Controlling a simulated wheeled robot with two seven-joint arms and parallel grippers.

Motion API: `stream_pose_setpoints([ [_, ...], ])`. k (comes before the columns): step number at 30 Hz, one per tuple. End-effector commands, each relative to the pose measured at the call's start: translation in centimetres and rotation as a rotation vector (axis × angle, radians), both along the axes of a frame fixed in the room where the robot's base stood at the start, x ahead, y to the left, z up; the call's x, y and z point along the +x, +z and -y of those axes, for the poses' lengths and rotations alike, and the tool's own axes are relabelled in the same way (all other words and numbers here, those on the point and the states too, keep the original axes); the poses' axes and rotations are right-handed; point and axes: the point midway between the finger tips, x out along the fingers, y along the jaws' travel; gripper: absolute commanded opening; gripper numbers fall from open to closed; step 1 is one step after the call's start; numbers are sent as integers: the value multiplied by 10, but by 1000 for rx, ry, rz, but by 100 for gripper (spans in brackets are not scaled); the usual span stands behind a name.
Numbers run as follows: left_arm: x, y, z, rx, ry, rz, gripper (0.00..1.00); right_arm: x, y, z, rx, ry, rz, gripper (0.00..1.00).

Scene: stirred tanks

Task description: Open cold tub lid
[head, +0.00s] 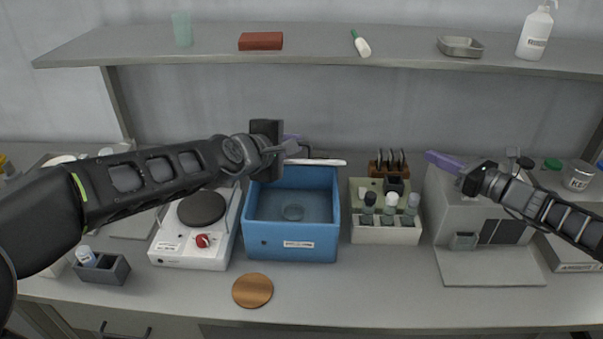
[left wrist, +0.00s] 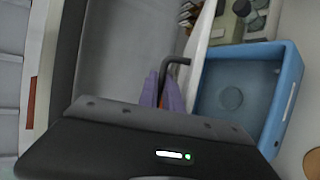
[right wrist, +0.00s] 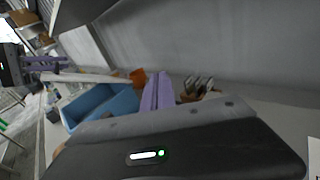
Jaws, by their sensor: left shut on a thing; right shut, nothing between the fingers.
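The blue cold tub (head: 263,236) stands mid-bench with its inside exposed; a round shape (head: 292,212) shows on its floor. Its white lid (head: 318,162) is raised above the back rim and seen nearly edge-on; it also shows beside the tub in the left wrist view (left wrist: 204,40). My left gripper (head: 289,147) is shut at the lid. In the left wrist view its purple fingers (left wrist: 163,90) close around the dark bent handle (left wrist: 179,62). My right gripper (head: 440,160) is shut and empty, right of the tub, apart from it; its purple fingers show in the right wrist view (right wrist: 157,92).
A hotplate (head: 193,240) stands left of the tub. A bottle rack (head: 386,234) and a grey machine (head: 470,215) stand to the right. A copper disc (head: 252,290) lies in front. A shelf (head: 330,48) with several items runs above the back. The front bench is mostly clear.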

Motion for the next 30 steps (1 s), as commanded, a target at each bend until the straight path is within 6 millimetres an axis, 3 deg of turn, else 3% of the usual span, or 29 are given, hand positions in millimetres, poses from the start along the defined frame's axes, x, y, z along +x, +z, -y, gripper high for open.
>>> stream_pose_setpoints([
  [1, 0, 0, 0, 0, 0, 0, 0, -10, 0, -47, 98, 112, -47, 0],
  [3, 0, 0, 0, 0, 0, 0, 0, -31, 3, -100, 230, 259, -126, 0],
  [6, 0, 0, 0, 0, 0, 0, 0, -63, 7, -159, 379, 445, -240, 0],
  [9, 0, 0, 0, 0, 0, 0, 0, -89, 4, -197, 464, 585, -321, 0],
  [12, 0, 0, 0, 0, 0, 0, 0, -105, -2, -214, 498, 664, -357, 0],
  [15, 0, 0, 0, 0, 0, -1, 0, -111, -4, -220, 508, 693, -367, 0],
  [25, 0, 0, 0, 0, 0, 0, 0, -111, -4, -220, 506, 692, -364, 0],
  [30, 0, 0, 0, 0, 0, 0, 0, -110, -2, -230, 506, 694, -363, 0],
])
